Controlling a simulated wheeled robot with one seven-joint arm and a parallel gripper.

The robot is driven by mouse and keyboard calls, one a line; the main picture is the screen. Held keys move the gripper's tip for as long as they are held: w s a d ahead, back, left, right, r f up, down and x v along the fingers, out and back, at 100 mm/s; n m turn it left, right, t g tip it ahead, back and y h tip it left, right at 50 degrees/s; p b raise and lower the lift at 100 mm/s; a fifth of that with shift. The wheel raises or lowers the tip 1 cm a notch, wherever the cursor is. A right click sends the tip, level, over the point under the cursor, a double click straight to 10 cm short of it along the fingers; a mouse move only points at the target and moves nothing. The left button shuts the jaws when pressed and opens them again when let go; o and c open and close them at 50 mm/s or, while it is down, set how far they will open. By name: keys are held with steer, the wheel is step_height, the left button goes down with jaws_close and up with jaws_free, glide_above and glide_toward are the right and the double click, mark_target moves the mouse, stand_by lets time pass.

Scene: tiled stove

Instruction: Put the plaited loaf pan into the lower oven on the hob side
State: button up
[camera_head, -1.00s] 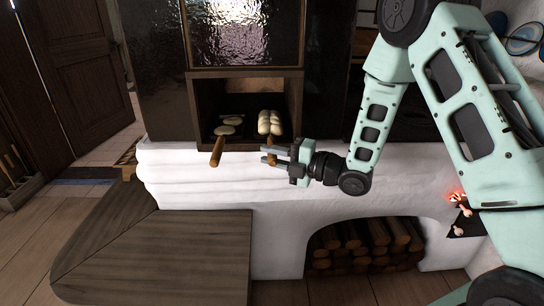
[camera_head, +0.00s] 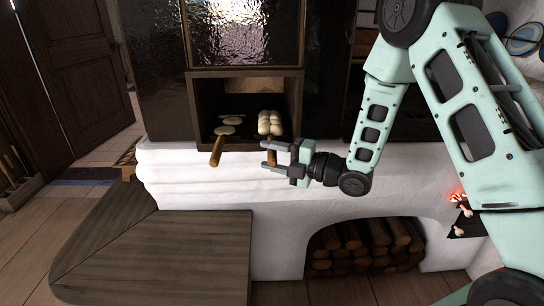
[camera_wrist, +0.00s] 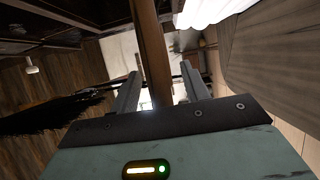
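The plaited loaf (camera_head: 270,123) sits in an open dark oven chamber (camera_head: 197,108), at its right side. Its pan is hard to make out under the bread. A wooden handle (camera_head: 271,157) sticks out toward me from below the loaf. My gripper (camera_head: 265,156) is at this handle, in front of the opening. In the wrist view the handle (camera_wrist: 152,50) passes between the two spread fingers, with a clear gap at the right finger. The gripper is open. I cannot tell which oven this chamber is.
A second pan with flat pale breads (camera_head: 228,126) is left of the loaf; its wooden handle (camera_head: 217,151) also sticks out. A white ledge (camera_head: 200,175) runs below the opening. A wooden bench (camera_head: 160,255) and a firewood niche (camera_head: 360,245) lie lower.

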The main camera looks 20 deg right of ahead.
steer(key=v, duration=1.7)
steer(key=shift+s+b, duration=0.25)
steer(key=shift+b, duration=0.15)
steer(key=shift+d, duration=0.1)
steer(key=shift+s+a+r+p, duration=0.1)
steer(key=shift+s+a+p, duration=0.1)
steer(key=shift+s+p, duration=0.35)
steer(key=shift+s+a+r+p, duration=0.1)
steer(key=shift+s+a+p, duration=0.1)
steer(key=shift+s+p, duration=0.35)
steer(key=shift+s+p, duration=0.3)
steer(key=shift+p, duration=0.3)
steer(key=shift+s+a+p, duration=0.15)
steer(key=shift+s+p, duration=0.15)
steer(key=shift+p, duration=0.9)
